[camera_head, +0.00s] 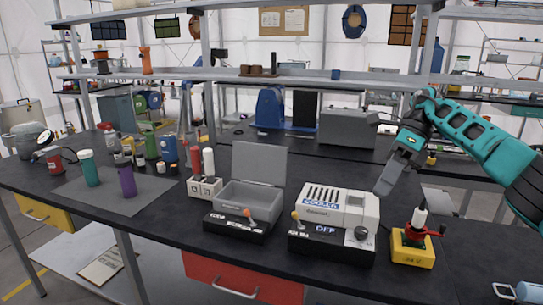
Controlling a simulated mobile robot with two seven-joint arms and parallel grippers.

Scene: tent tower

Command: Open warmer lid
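A grey box (247,201) with its lid (259,163) standing upright, open, sits on a black base (236,229) with an orange-red knob. No warmer label is readable on it; I take it as the warmer. To its right is a white unit (341,205) labelled COOLER, its top closed, on a black base (330,245) that reads OFF. My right gripper (384,186) points down and left above the table, just right of and behind the white unit, apart from the grey lid. Its fingers show edge-on, so their opening is unclear. My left gripper is out of view.
A yellow box (413,248) with a red-handled device stands right of the white unit. A white holder (205,187) with bottles is left of the grey box. A green cup (90,168) and purple cup (127,181) stand on a mat. A shelf (300,79) spans behind.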

